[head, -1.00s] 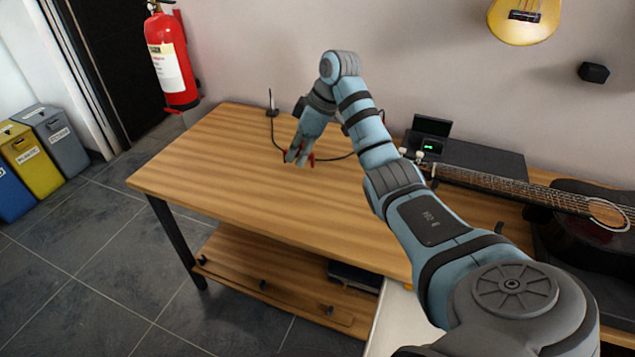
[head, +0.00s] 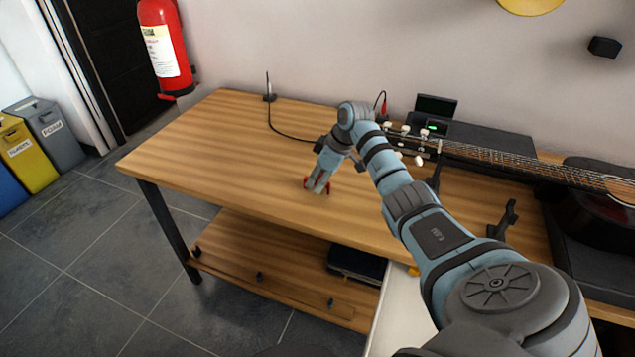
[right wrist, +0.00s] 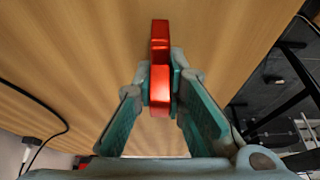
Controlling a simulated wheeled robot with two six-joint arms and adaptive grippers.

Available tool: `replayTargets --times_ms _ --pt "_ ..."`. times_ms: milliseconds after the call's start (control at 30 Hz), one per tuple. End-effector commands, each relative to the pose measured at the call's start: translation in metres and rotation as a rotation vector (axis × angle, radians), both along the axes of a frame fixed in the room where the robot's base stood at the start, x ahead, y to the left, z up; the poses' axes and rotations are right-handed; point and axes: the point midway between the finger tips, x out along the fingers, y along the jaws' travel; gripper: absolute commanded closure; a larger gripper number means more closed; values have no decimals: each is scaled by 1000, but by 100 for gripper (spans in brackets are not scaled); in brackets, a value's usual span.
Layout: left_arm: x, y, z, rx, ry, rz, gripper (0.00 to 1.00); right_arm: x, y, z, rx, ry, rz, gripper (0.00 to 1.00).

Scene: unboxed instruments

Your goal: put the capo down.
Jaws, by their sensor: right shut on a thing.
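The capo (right wrist: 159,88) is red and sits between the two finger pads of my right gripper, which is shut on it. In the head view my right gripper (head: 318,184) points down over the front middle of the wooden table (head: 215,150), with red parts of the capo showing around its fingertips. The capo is close to the tabletop; I cannot tell whether it touches. My left gripper is not in view.
A black cable (head: 284,133) runs across the back of the table. The guitar (head: 583,180) and a dark case (head: 490,150) are at the right. The tabletop left of my gripper is clear. A fire extinguisher (head: 165,50) hangs at the back left.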

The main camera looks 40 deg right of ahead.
Motion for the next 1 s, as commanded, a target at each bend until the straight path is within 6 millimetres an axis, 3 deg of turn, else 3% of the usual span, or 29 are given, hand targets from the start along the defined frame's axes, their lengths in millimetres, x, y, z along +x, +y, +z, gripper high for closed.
replayTargets --times_ms 367,400,500,833,1000 --pt "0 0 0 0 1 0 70 0 0 -6 -1 -1 1 100" --pt "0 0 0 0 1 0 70 0 0 -6 -1 -1 1 82" --pt "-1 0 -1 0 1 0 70 0 0 -6 -1 -1 1 68" --pt "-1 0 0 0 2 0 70 0 -1 -1 -2 -2 0 68" --pt "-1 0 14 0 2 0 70 -11 -7 32 -5 -2 0 68"
